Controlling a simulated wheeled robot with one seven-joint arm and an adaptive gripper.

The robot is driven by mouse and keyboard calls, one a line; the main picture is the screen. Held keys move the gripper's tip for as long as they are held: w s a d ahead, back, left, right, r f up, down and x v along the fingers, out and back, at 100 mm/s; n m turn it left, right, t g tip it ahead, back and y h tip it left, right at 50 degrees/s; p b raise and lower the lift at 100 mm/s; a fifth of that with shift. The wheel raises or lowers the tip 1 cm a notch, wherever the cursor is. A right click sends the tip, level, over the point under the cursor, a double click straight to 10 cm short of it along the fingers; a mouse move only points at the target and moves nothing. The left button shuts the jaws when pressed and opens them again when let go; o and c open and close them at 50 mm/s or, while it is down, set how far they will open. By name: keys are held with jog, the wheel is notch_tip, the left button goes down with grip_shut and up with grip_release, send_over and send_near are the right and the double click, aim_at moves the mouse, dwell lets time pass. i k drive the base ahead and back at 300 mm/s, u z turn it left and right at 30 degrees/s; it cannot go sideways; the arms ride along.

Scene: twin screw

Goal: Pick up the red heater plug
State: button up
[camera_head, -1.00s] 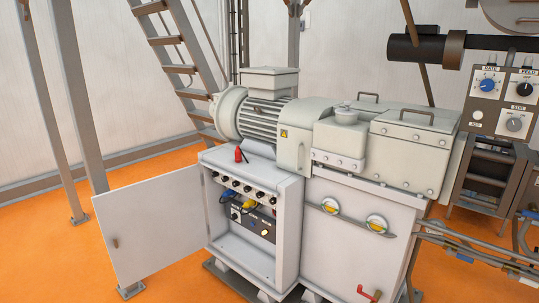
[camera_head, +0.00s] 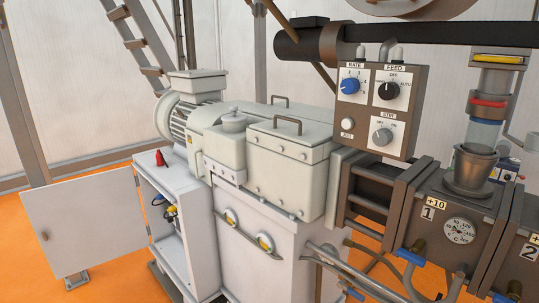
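A small red item with a dark tip, which looks like the red plug (camera_head: 160,158), stands on top of the white cabinet (camera_head: 181,183) at the left, in front of the motor. The cabinet's door (camera_head: 85,225) is open to the left. Inside are blue and yellow plugs (camera_head: 168,212), seen at a steep angle and partly hidden by the cabinet's side wall. My gripper is not in view.
A grey control box (camera_head: 381,108) with several knobs hangs at centre right. Dark barrel blocks (camera_head: 440,222) with a gauge and hopper stand at right. Pipes and cables run low in front. Orange floor (camera_head: 25,266) is open at the left.

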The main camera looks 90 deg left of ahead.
aim_at(160, 163)
jog(key=i, duration=0.2)
jog(key=u, duration=4.2)
jog(key=i, duration=1.25)
jog(key=z, duration=0.05)
